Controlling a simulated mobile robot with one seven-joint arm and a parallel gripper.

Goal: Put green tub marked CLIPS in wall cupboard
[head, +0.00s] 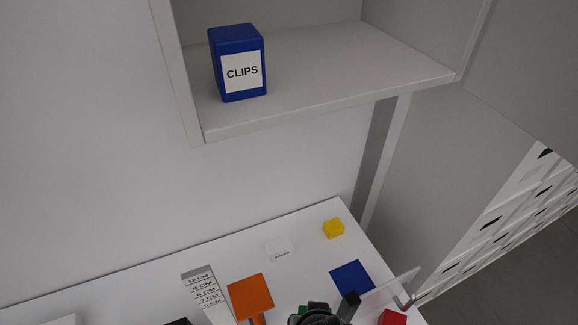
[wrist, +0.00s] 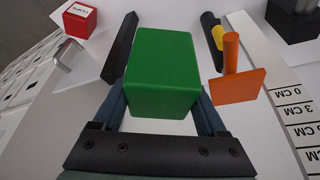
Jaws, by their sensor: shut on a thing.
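The green tub (wrist: 162,70) fills the middle of the wrist view, between the two fingers of my gripper (wrist: 165,60). My gripper is shut on it. No label shows on the faces I see. In the head view my gripper (head: 322,312) is at the bottom edge, low over the white table, with only a sliver of green beside it. The wall cupboard (head: 330,98) is above the table, open at the front. A blue tub marked CLIPS (head: 238,65) stands upright at the left of its shelf.
The shelf is bare right of the blue tub. On the table are a yellow block (head: 333,228), a white label card (head: 279,248), a blue square thing (head: 352,277), an orange handled thing (head: 250,295), a centimetre scale (head: 202,285) and a red block (head: 393,317). A clear panel stands near the right.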

